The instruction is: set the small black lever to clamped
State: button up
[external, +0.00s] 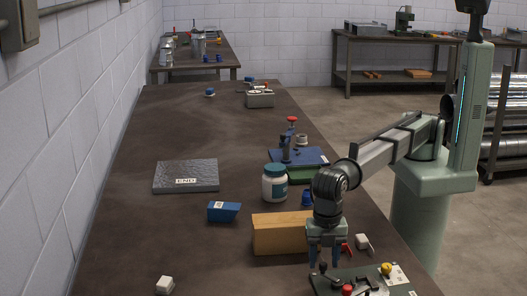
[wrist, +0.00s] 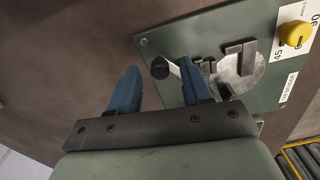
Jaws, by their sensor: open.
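The small black lever (wrist: 160,68) shows in the wrist view as a black round knob on a short pale arm at the corner of a green plate (wrist: 190,33). In the external view its dark knob (external: 323,267) is at the plate's near left end. My gripper (wrist: 166,72) is open with two blue fingers, pointing down over this corner. The knob appears between the fingertips, nearer the right finger; I cannot tell whether they touch. In the external view my gripper (external: 325,267) is just above the plate. The right finger hides part of the lever arm.
A yellow knob (wrist: 294,33) with an angle scale and a grey disc (wrist: 236,72) with a bracket share the plate. A red knob (external: 347,290) is at its near edge. A tan block (external: 281,234) stands behind my gripper.

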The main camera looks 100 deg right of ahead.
jog(key=shift+f, duration=0.3)
jog(key=shift+c, duration=0.2)
grip_shut()
